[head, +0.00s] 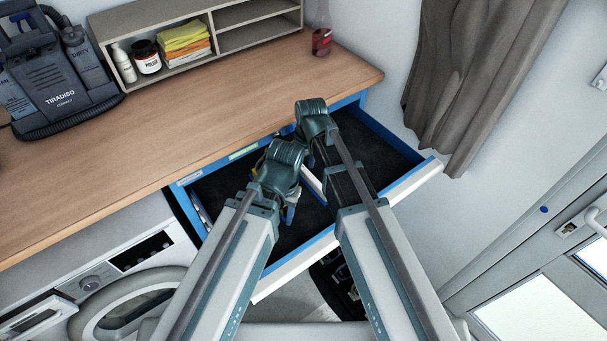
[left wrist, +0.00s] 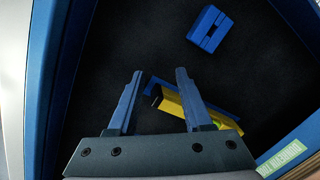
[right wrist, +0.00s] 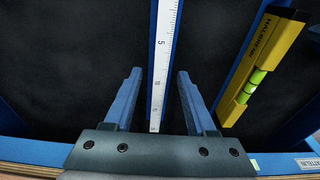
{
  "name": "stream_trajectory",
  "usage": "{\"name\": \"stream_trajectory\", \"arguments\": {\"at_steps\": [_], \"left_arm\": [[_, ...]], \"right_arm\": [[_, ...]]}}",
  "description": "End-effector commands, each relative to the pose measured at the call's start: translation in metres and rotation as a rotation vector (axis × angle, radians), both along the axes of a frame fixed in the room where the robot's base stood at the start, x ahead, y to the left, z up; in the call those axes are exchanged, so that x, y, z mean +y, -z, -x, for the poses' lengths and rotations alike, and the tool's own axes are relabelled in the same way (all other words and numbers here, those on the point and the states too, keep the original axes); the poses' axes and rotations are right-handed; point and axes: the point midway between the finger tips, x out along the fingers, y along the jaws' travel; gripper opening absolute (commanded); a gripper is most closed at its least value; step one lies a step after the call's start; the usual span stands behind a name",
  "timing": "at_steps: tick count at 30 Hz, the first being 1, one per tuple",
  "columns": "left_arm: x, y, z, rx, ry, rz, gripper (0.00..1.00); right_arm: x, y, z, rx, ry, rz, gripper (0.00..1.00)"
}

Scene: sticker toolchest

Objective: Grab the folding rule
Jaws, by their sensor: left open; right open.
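A long white strip with a printed scale and a blue edge, which looks like the folding rule (right wrist: 165,55), lies in the open drawer. In the right wrist view it runs between the two fingers of my right gripper (right wrist: 159,72), which is open with a gap on each side. In the head view part of the rule (head: 314,186) shows between my two arms. My left gripper (left wrist: 159,73) is open over the drawer, with a yellow tool (left wrist: 200,107) below its fingers. My wrists hide most of the fingers in the head view.
A blue slotted piece (left wrist: 210,29) lies on the dark drawer floor. The drawer front (head: 287,271) bounds the space. The wooden worktop (head: 160,125) lies behind, with a washing machine (head: 128,270) at left.

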Motion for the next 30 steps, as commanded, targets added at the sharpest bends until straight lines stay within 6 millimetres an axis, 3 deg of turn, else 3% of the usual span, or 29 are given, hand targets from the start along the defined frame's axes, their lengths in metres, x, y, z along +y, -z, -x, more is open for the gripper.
{"name": "stream_trajectory", "arguments": {"at_steps": [2,11,30], "left_arm": [[0.0,-0.0006,0.0,0.0,0.0,0.0,0.5],[0.0,-0.0006,0.0,0.0,0.0,0.0,0.5],[0.0,-0.004,0.0,0.0,0.0,0.0,0.5]], "right_arm": [[0.0001,-0.0006,0.0,0.0,0.0,0.0,0.53],[0.0001,-0.0006,0.0,0.0,0.0,0.0,0.0],[0.0001,-0.004,0.0,0.0,0.0,0.0,0.0]]}}
